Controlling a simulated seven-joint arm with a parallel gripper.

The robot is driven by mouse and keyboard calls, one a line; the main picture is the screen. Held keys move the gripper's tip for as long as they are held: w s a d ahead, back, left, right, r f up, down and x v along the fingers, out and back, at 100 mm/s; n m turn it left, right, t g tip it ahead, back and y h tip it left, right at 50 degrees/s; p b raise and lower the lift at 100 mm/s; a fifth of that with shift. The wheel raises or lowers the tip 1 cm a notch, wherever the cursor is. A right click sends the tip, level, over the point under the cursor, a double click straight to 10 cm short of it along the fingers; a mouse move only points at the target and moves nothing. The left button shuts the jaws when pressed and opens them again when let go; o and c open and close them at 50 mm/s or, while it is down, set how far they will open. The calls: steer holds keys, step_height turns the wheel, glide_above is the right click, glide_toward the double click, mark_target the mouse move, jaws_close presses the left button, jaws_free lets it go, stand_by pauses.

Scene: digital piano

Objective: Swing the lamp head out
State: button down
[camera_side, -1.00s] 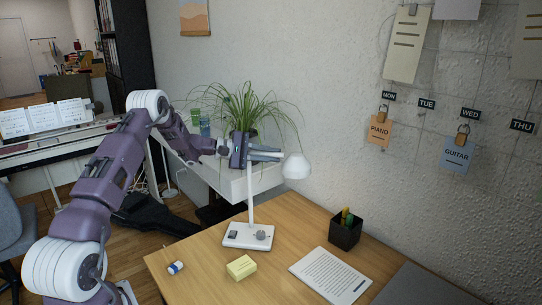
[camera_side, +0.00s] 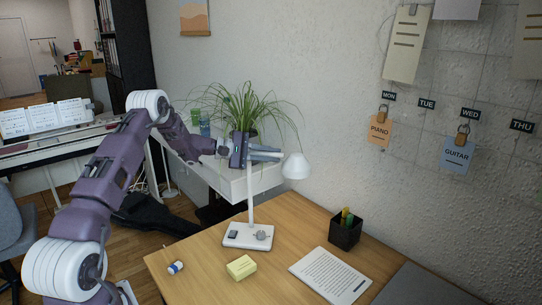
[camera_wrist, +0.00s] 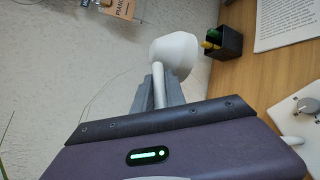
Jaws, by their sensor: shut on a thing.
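The white desk lamp stands on the wooden desk. Its base (camera_side: 246,236) is flat on the desk, and its upright post (camera_side: 251,190) rises to the arm. The white lamp head (camera_side: 296,166) hangs on the right, toward the wall; it also shows in the wrist view (camera_wrist: 174,52). My gripper (camera_side: 266,154) is at the top of the post, with its fingers pointing toward the head. In the wrist view the fingers lie along both sides of the lamp arm (camera_wrist: 158,88), and my gripper is shut on it. The fingertips are partly hidden behind the arm and head.
A black pen cup (camera_side: 345,232), a printed sheet (camera_side: 330,274), a yellow block (camera_side: 241,267) and a small blue-and-white item (camera_side: 176,267) are on the desk (camera_side: 205,270). A potted plant (camera_side: 243,108) stands close behind my gripper. The textured wall is behind the lamp.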

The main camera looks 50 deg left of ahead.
steer(key=shift+s+d+m+g+h, duration=0.3)
steer(key=shift+s+m+g+h, duration=0.2)
steer(key=shift+m+g+h, duration=0.4)
steer(key=shift+s+d+m+g+h, duration=0.25)
steer(key=shift+s+m+g+h, duration=0.2)
steer(key=shift+m+g+h, duration=0.4)
steer(key=shift+s+d+m+g+h, duration=0.25)
steer(key=shift+s+m+g+h, duration=0.45)
steer(key=shift+m+g+h, duration=0.4)
steer(key=c, duration=1.4)
jaws_free()
steer(key=shift+o, duration=0.2)
